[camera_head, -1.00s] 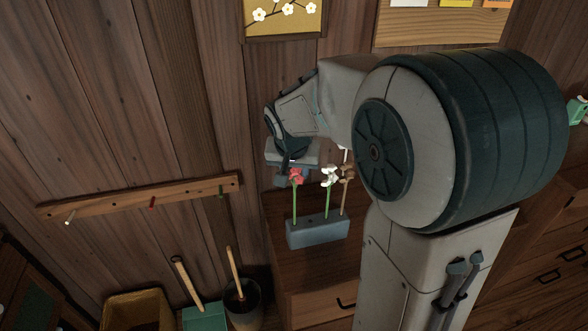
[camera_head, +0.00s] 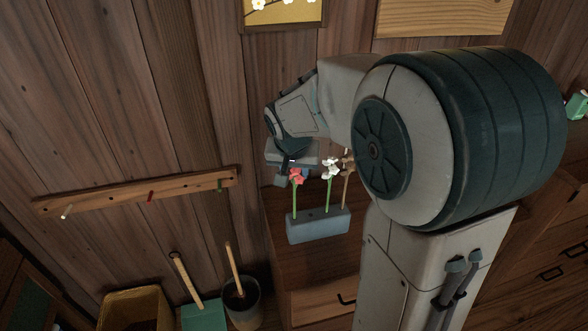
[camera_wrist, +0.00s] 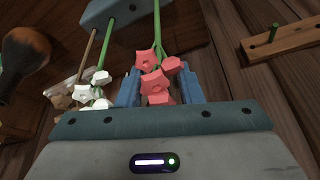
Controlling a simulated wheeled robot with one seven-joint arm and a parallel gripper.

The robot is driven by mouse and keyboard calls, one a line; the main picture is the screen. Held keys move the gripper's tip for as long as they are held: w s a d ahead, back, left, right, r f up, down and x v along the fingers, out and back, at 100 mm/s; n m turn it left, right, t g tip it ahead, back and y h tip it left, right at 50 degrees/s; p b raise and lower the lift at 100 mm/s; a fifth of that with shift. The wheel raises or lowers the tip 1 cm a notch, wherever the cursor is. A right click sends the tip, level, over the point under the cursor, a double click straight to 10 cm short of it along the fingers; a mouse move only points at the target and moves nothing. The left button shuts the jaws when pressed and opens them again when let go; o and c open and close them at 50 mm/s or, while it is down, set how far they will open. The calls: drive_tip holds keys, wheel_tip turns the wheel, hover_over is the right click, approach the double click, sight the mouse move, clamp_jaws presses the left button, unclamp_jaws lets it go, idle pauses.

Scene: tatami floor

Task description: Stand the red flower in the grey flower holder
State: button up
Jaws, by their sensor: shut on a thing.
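My gripper (camera_head: 287,172) is shut on the red flower (camera_head: 296,176), just under the bloom. In the wrist view the red bloom (camera_wrist: 154,82) sits between the two blue-grey jaws, on a green stem. The grey flower holder (camera_head: 318,228) stands on the wooden cabinet, below my gripper. The red flower hangs upright, its stem reaching down to the holder's left end. I cannot tell whether the stem tip is inside a hole. In the wrist view the holder (camera_wrist: 98,15) shows at the top, the red stem crossing near its right end.
A white flower (camera_head: 331,168) and a brown one (camera_head: 348,164) stand in the holder, close right of my gripper. A peg rail (camera_head: 140,192) is on the wall at left. A bin (camera_head: 244,305) and a yellow basket (camera_head: 135,308) stand below.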

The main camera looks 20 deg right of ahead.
drive_tip(key=shift+f, duration=0.3)
drive_tip(key=o, duration=1)
drive_tip(key=shift+o, duration=0.2)
drive_tip(key=shift+r, duration=0.1)
drive_tip(key=v, duration=1.3)
drive_tip(key=shift+r, duration=0.35)
drive_tip(key=shift+s, duration=0.2)
